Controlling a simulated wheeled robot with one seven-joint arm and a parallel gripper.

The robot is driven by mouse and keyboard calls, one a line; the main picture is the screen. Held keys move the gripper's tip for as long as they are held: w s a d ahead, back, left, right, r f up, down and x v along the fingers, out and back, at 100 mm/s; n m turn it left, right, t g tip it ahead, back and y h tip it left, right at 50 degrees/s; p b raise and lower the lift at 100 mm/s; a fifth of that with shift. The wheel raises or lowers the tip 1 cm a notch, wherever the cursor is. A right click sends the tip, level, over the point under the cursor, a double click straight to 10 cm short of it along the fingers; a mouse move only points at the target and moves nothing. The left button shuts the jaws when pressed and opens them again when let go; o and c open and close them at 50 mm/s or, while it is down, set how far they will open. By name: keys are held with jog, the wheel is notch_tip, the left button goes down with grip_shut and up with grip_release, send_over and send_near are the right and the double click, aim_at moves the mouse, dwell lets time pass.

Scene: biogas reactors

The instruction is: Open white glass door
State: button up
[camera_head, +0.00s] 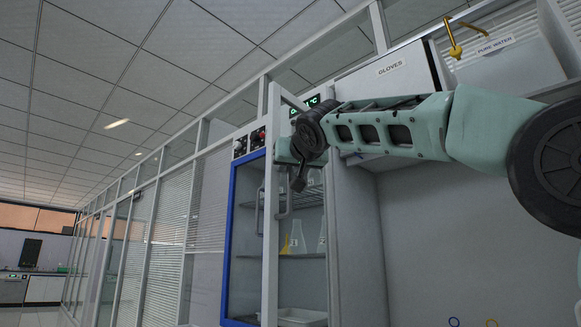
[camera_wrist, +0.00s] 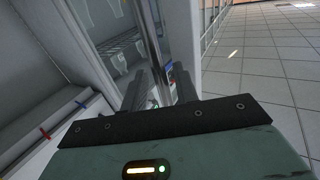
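The white glass door (camera_head: 269,230) stands ajar in the head view, its white frame swung out from the blue-edged cabinet opening (camera_head: 232,210). I cannot tell whether a finger touches the door or handle.
Shelves with flasks (camera_head: 297,238) and a white tray (camera_head: 302,317) are inside the cabinet. The tiled floor (camera_wrist: 265,75) is clear at the right of the wrist view.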

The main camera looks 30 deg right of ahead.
jog(key=s+a+b, duration=0.3)
jog(key=s+b, duration=0.2)
jog(key=s, duration=1.2)
